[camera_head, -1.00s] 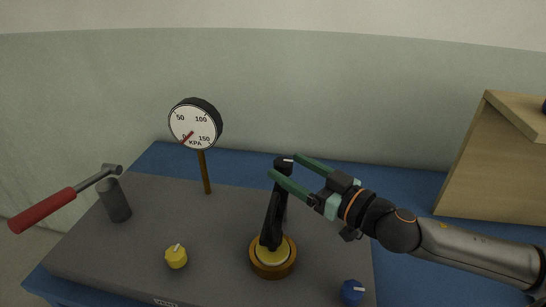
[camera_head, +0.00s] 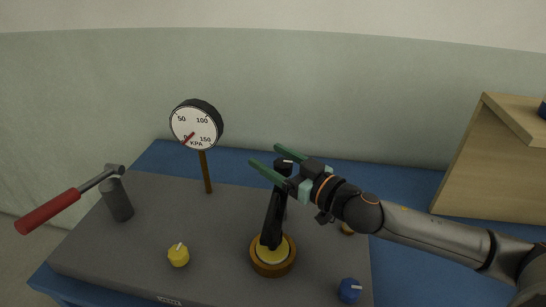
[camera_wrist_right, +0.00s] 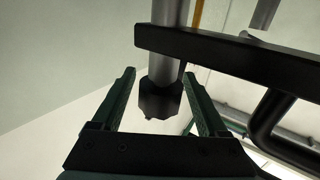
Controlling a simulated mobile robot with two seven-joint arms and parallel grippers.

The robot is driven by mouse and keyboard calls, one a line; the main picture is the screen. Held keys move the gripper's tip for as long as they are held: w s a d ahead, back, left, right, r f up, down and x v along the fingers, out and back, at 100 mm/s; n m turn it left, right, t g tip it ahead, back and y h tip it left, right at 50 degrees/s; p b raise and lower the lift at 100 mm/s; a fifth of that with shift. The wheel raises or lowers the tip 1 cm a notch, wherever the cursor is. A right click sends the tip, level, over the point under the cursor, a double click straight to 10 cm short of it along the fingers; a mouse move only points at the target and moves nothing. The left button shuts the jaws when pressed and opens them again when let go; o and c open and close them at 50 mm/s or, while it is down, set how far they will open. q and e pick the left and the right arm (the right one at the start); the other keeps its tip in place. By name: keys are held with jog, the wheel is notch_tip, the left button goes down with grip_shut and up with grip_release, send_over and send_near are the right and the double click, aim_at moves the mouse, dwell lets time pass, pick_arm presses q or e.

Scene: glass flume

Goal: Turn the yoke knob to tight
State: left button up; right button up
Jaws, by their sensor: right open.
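The yoke knob (camera_head: 284,164) is a small dark knob with a pale pointer mark, at the top of the black yoke (camera_head: 271,218) above a brass ring seat (camera_head: 272,268). My right gripper (camera_head: 265,155) is open, with its two green fingers on either side of the knob. In the right wrist view the dark faceted knob (camera_wrist_right: 160,100), on a grey shaft, sits between the open fingers (camera_wrist_right: 159,73). I cannot tell whether either finger touches it. My left gripper is not in view.
A pressure gauge (camera_head: 196,125) stands on a post behind, its red needle near 0. A red-handled lever (camera_head: 48,212) is at the left. A yellow knob (camera_head: 178,256) and a blue knob (camera_head: 349,291) are at the front of the grey plate (camera_head: 210,230). A wooden box (camera_head: 490,165) stands right.

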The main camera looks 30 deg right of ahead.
jog(key=shift+c, duration=0.3)
grip_shut()
dwell(0.3)
jog(key=shift+y, duration=0.3)
